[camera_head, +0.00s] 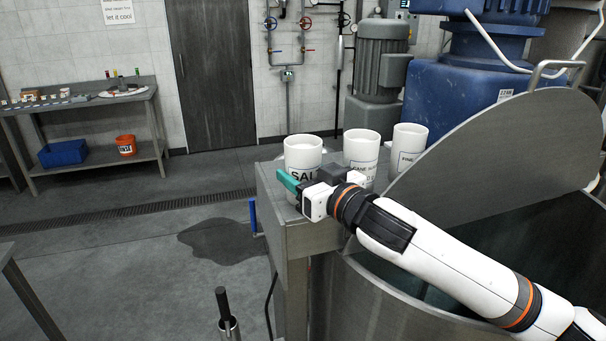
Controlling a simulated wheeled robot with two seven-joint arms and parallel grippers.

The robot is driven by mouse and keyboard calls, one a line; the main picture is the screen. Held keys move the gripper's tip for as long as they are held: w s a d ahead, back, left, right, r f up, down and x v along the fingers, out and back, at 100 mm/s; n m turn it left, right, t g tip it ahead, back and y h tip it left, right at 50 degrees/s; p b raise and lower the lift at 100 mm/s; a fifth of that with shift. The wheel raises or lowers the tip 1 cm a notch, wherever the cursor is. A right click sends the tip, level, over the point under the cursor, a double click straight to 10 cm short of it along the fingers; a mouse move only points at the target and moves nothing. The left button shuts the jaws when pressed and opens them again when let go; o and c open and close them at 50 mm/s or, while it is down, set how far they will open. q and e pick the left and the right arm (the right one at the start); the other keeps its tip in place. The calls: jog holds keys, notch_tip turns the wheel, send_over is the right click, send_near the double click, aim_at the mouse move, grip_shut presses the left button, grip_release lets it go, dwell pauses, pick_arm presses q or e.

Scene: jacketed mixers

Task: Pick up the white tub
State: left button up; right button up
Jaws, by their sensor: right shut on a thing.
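Three white tubs with printed labels stand in a row on a metal bench. The nearest white tub (303,155), marked with letters starting "SAL", is at the left end. A second tub (361,148) and a third tub (409,145) stand to its right. My right gripper (290,184) is in front of the nearest tub, low on it, and is shut on it. One teal finger shows at the tub's lower left; the gripper's body and wrist hide part of the tub's lower front. My left gripper is not in view.
The bench (315,238) has a narrow top. A large steel vessel with a raised round lid (490,145) stands to the right, under my right arm. A side table (85,105) with a blue bin (63,153) and an orange bucket (126,145) is far left. Open floor lies left.

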notch_tip(320, 180, up, 10)
jog(key=b, duration=0.1)
dwell(0.4)
dwell(0.5)
